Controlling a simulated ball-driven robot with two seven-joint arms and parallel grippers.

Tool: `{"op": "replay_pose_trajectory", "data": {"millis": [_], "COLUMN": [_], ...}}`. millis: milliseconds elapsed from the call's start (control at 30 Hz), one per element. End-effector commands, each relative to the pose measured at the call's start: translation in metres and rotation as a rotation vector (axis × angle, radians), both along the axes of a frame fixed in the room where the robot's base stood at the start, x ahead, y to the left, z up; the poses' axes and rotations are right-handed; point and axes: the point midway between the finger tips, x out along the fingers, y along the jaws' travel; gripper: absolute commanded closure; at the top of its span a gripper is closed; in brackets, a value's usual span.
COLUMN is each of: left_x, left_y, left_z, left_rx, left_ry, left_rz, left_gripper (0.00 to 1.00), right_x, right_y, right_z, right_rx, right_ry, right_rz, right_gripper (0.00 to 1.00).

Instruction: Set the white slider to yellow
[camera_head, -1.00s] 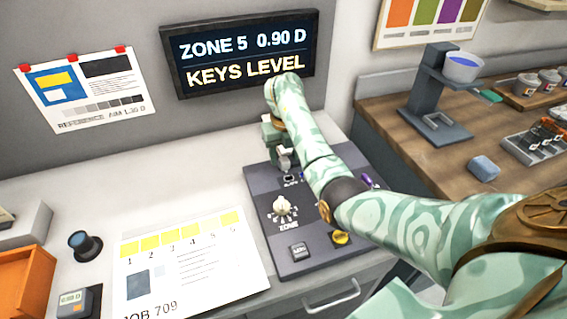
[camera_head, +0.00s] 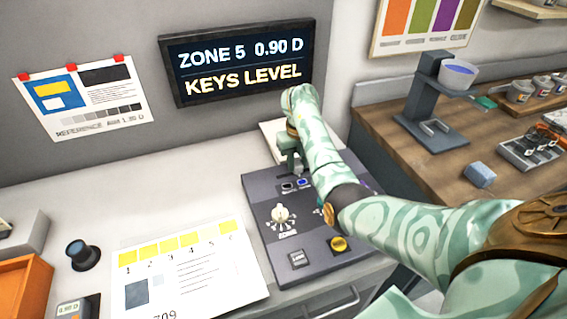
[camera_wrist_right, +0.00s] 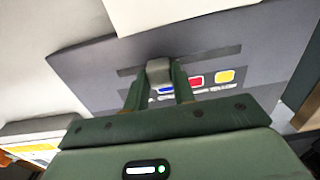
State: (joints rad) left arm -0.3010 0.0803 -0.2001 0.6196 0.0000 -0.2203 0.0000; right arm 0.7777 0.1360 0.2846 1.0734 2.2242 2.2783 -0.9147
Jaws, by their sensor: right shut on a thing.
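The white slider (camera_wrist_right: 159,70) is a pale grey-white knob on a dark slot in the right wrist view. My right gripper (camera_wrist_right: 160,80) is shut on it, one green finger on each side. Below the slot is a row of colour marks: a blue mark (camera_wrist_right: 165,90) partly between the fingers, a red mark (camera_wrist_right: 195,79), and the yellow mark (camera_wrist_right: 225,76) farthest right. The knob stands near the blue mark, left of red and yellow. In the head view my right gripper (camera_head: 291,160) is over the panel's back part and largely hides the slider. My left gripper is not in view.
The grey control panel (camera_head: 318,262) carries a zone knob (camera_head: 280,213), a yellow button (camera_head: 338,244) and a grey key (camera_head: 298,259). A display (camera_head: 240,60) reads "ZONE 5 0.90 D, KEYS LEVEL". A printed sheet (camera_head: 200,285) lies left of the panel.

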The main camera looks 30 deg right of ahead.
Motion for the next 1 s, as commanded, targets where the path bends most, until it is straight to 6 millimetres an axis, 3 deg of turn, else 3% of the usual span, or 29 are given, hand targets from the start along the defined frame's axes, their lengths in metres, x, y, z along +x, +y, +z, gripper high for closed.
{"op": "replay_pose_trajectory", "data": {"millis": [100, 300, 433, 733, 767, 800, 1000], "left_x": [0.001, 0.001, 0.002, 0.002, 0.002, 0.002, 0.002], "left_y": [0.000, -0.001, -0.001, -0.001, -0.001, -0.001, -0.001], "left_z": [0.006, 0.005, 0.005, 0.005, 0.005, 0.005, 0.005], "left_rx": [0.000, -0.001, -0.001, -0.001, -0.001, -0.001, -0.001], "left_ry": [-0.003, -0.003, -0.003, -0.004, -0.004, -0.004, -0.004], "left_rz": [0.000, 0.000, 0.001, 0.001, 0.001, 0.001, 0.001], "left_gripper": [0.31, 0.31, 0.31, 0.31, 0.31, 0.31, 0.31], "right_x": [-0.008, -0.019, -0.021, -0.022, -0.022, -0.022, -0.021], "right_y": [-0.037, -0.079, -0.089, -0.092, -0.092, -0.092, -0.090], "right_z": [0.003, 0.001, 0.001, 0.002, 0.002, 0.002, 0.001], "right_rx": [-0.004, -0.007, -0.006, -0.009, -0.010, -0.009, -0.006], "right_ry": [-0.001, -0.002, -0.002, -0.002, -0.003, -0.002, -0.002], "right_rz": [-0.006, -0.003, -0.002, -0.001, 0.000, 0.000, 0.000], "right_gripper": [1.00, 1.00, 1.00, 1.00, 0.66, 0.55, 0.53]}}
